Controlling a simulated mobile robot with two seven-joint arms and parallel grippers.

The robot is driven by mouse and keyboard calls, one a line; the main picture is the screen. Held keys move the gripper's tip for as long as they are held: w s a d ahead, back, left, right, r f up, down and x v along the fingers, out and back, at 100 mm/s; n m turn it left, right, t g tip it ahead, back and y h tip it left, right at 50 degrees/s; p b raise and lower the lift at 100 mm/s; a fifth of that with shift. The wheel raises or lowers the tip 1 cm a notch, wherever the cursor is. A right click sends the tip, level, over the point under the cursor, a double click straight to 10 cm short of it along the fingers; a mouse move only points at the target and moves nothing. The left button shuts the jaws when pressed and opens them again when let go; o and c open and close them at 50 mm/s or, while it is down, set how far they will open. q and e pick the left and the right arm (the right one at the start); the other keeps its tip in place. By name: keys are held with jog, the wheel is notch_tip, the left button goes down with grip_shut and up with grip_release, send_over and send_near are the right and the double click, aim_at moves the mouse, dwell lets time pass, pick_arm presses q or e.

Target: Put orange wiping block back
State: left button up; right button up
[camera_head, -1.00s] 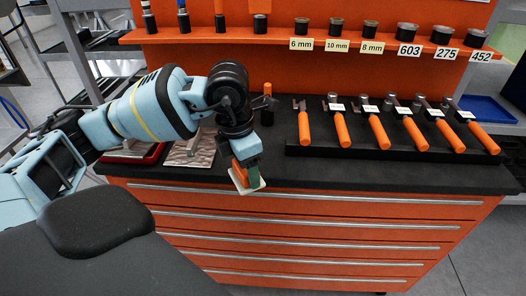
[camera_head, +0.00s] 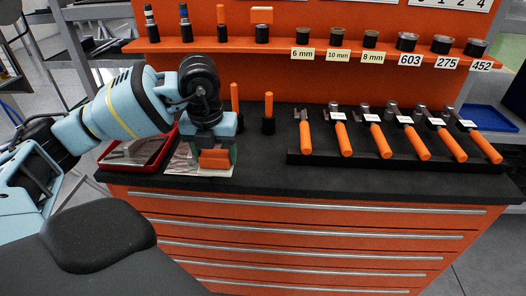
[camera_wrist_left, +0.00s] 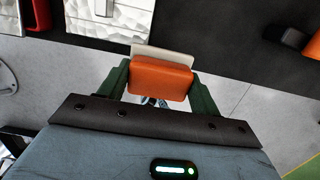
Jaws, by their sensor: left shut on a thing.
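The orange wiping block (camera_head: 214,160) is in my left gripper (camera_head: 216,156), which is shut on it. In the left wrist view the block (camera_wrist_left: 160,78) sits between the two green fingers (camera_wrist_left: 160,84), with a pale pad (camera_wrist_left: 165,55) along its far side. In the head view the gripper is in front of the silver textured plate (camera_head: 184,160) near the bench's front left. I cannot tell whether the block touches anything below. My right gripper is not in view.
Two upright orange-handled tools (camera_head: 268,104) stand behind the gripper. A red tray (camera_head: 133,155) lies to the left. A black rack (camera_head: 300,158) of orange-handled tools fills the bench's right. A shelf (camera_head: 280,48) with holders runs behind. The black bench top (camera_head: 260,165) is bare before the rack.

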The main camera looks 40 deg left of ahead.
pick_arm(q)
jog(key=w+d, duration=0.1)
jog(key=w, duration=0.2)
jog(key=w+d, duration=0.1)
jog(key=w, duration=0.3)
jog(key=w+d+f, duration=0.1)
jog(key=w, duration=0.3)
jog(key=shift+w+d+p, duration=0.2)
jog(key=shift+d+p, duration=0.1)
jog(key=shift+w+d+f, duration=0.1)
jog(key=shift+w, duration=0.45)
jog(key=shift+w+d, duration=0.15)
jog(key=shift+w, duration=0.3)
notch_tip(320, 180, down, 4)
jog(key=shift+r, duration=0.2)
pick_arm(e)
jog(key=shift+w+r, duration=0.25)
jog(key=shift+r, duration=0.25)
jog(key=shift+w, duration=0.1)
pick_arm(q)
jog(key=o, duration=0.9)
jog(key=shift+f, duration=0.1)
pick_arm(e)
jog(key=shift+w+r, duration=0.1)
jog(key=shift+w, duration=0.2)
